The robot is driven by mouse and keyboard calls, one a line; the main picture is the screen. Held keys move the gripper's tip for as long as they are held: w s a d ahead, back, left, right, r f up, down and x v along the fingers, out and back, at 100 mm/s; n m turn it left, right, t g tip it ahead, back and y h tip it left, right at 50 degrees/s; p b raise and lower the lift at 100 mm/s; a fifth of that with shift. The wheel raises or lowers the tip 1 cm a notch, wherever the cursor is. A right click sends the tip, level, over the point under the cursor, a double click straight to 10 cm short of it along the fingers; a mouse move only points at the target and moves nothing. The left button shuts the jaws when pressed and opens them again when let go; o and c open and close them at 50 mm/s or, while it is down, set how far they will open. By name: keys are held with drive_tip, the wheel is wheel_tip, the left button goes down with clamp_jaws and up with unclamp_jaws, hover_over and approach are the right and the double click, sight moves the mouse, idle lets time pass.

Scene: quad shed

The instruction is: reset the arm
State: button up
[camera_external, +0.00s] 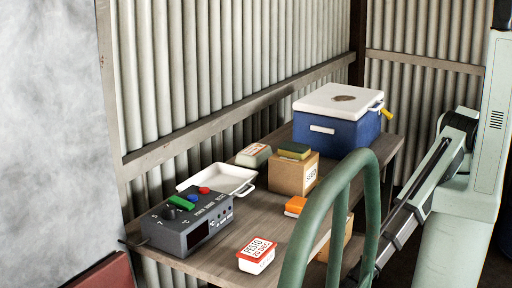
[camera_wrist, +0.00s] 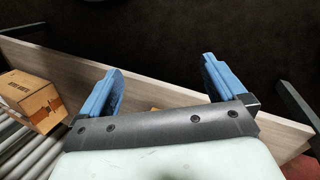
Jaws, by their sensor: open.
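My gripper (camera_wrist: 162,78) shows in the wrist view with its two blue fingers wide apart and nothing between them. It hangs over the edge of the wooden bench (camera_wrist: 175,92), with dark floor beyond. My gripper does not show in the external view. There, pale green parts that look like my arm stand at the right edge, beside the bench.
The bench (camera_external: 222,262) holds a grey control box (camera_external: 205,238), white tray (camera_external: 240,178), blue cooler (camera_external: 335,131), cardboard box (camera_external: 288,178) and red-white carton (camera_external: 257,255). A green tube (camera_external: 335,205) arches before it. The wrist view shows a cardboard box (camera_wrist: 28,98) at left.

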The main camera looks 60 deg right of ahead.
drive_tip(key=w+d+m+g, duration=0.15)
drive_tip(key=w+d, duration=0.25)
drive_tip(key=d, duration=0.7)
drive_tip(key=w+d+g, duration=0.2)
drive_tip(key=w+d, duration=0.1)
drive_tip(key=d, duration=0.8)
drive_tip(key=s+d+r+m+g+y, duration=0.1)
drive_tip(key=s+d, duration=0.2)
drive_tip(key=d, duration=0.6)
drive_tip(key=s+d+r+m+g+y, duration=0.1)
drive_tip(key=s+d, duration=0.3)
drive_tip(key=d, duration=0.6)
drive_tip(key=shift+s+r+g+y, duration=0.15)
drive_tip(key=shift+r+g+y, duration=0.35)
drive_tip(key=shift+y, duration=0.3)
drive_tip(key=shift+f, duration=0.1)
